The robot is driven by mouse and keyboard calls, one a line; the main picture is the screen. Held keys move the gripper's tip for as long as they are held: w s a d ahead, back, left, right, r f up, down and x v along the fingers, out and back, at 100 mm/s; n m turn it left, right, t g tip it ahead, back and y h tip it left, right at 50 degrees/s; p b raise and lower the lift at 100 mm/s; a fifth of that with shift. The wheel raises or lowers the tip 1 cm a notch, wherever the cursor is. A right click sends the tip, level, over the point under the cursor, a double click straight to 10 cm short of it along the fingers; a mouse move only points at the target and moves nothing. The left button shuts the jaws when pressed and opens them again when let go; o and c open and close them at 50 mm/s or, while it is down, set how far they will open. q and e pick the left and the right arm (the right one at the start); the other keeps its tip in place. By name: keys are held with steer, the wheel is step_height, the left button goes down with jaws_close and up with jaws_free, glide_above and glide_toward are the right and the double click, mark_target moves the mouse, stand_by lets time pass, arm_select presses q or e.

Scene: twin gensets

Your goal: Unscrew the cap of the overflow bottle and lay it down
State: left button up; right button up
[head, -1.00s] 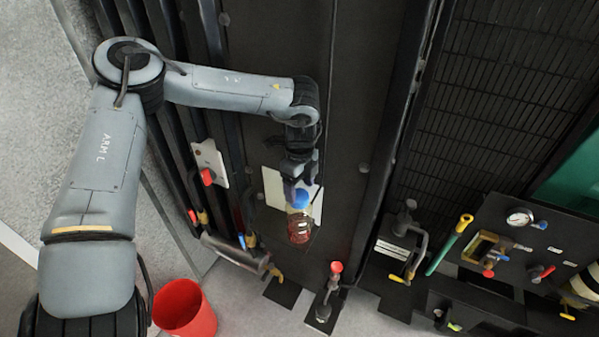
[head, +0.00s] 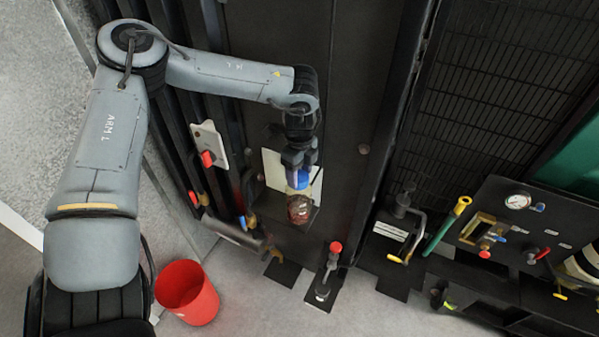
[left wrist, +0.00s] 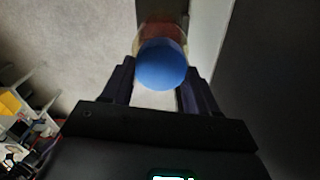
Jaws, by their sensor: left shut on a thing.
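The overflow bottle (head: 299,209) is clear with reddish-brown liquid and stands in front of a white plate on the dark panel. Its blue cap (head: 300,180) is at its top; I cannot tell whether it is loosened. My left gripper (head: 299,168) comes from above and is shut on the cap. In the left wrist view the blue cap (left wrist: 162,65) sits between the two fingers (left wrist: 155,88) and hides most of the bottle (left wrist: 160,32) beyond it. My right gripper is not in view.
A red bucket (head: 187,293) stands on the floor at the lower left. A red-knobbed lever (head: 333,250) is right of the bottle, lower down. A gauge panel (head: 510,215) with valves is at the right. Grey floor (head: 245,300) is bare beside the bucket.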

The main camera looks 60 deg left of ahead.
arm_select(q)
steer(key=shift+f+n+b, duration=0.2)
steer(key=shift+n+b, duration=0.95)
steer(key=shift+n, duration=0.35)
steer(key=shift+r+n, duration=0.15)
steer(key=shift+n, duration=0.25)
steer(key=shift+r, duration=0.15)
steer(key=shift+n+b, duration=0.3)
